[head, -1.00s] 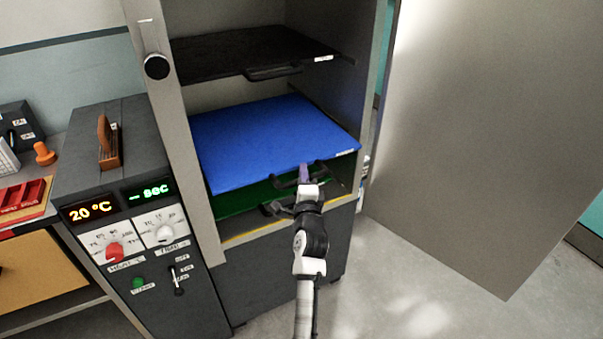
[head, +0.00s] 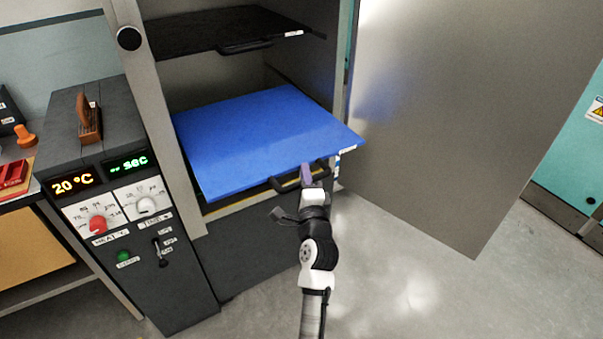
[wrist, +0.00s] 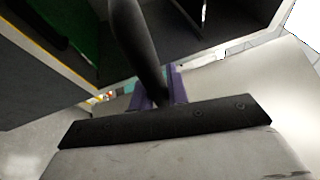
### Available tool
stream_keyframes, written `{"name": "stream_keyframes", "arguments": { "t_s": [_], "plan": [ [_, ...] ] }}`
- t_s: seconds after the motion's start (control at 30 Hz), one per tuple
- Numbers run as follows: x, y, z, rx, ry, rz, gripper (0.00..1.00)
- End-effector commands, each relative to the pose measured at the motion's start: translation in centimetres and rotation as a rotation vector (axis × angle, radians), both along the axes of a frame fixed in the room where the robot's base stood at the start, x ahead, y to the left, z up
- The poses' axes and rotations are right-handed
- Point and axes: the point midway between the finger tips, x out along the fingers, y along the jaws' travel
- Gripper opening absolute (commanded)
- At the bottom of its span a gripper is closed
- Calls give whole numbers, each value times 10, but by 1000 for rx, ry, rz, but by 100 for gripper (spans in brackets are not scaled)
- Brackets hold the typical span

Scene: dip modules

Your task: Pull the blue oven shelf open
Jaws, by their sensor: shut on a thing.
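The blue oven shelf (head: 265,135) sticks out of the front of the open oven in the head view, its front edge beyond the oven frame. Its dark handle (head: 285,183) runs along the front edge. My gripper (head: 306,174) is at the right part of this handle, shut on it. In the wrist view the purple fingers (wrist: 160,90) are on either side of the dark handle bar (wrist: 138,45). The back of the blue shelf is inside the oven.
A black shelf (head: 225,30) is above the blue one. The open oven door (head: 450,120) stands at the right. The control panel (head: 120,200) is left of the oven. Grey floor (head: 400,285) is clear in front. A green shelf (wrist: 75,25) shows in the wrist view.

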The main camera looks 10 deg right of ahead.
Motion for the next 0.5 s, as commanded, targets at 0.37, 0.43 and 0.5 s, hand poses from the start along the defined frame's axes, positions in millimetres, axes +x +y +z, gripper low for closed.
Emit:
{"name": "stream_keyframes", "arguments": {
  "t_s": [0.37, 0.43, 0.5],
  "plan": [
    [-1, 0, 0, 0, 0, 0, 19],
    [-1, 0, 0, 0, 0, 0, 28],
    [-1, 0, 0, 0, 0, 0, 37]
  ]
}}
